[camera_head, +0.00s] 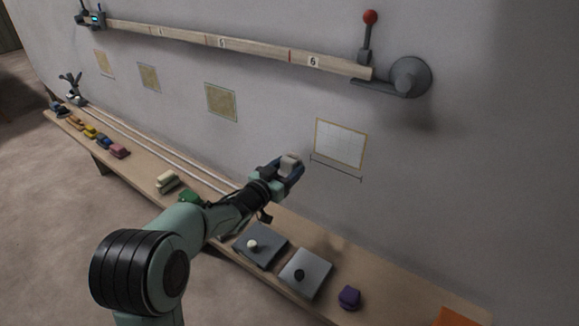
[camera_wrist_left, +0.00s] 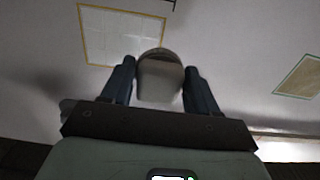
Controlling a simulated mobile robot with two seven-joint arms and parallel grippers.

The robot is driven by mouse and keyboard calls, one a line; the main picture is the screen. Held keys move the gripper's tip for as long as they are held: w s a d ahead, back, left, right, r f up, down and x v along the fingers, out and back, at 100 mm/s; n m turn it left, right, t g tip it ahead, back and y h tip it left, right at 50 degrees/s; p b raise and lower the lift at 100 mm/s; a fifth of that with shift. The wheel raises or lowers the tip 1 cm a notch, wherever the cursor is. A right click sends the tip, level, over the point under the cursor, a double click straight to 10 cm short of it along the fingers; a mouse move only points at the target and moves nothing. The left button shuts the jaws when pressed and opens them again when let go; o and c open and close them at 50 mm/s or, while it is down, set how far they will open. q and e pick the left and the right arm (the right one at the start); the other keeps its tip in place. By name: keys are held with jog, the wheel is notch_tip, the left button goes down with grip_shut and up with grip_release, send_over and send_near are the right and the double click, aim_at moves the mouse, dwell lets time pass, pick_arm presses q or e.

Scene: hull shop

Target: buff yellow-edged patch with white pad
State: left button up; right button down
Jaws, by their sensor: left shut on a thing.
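The yellow-edged patch (camera_head: 340,145) is a pale square with a faint grid on the grey wall, right of centre in the head view. It also shows at the upper left in the left wrist view (camera_wrist_left: 110,35). My left gripper (camera_head: 289,168) is shut on a whitish-grey pad (camera_head: 290,161), which sits between the two fingers in the left wrist view (camera_wrist_left: 159,82). In the head view the gripper and pad are left of the patch and a little lower. I cannot tell whether the pad touches the wall. My right gripper is not in view.
A numbered wooden rail (camera_head: 240,45) crosses above. Tan patches (camera_head: 221,102) are further left. The wall right of the patch is clear.

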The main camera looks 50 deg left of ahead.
pick_arm(q)
jog(key=shift+s, duration=0.1)
jog(key=shift+v, duration=1.95)
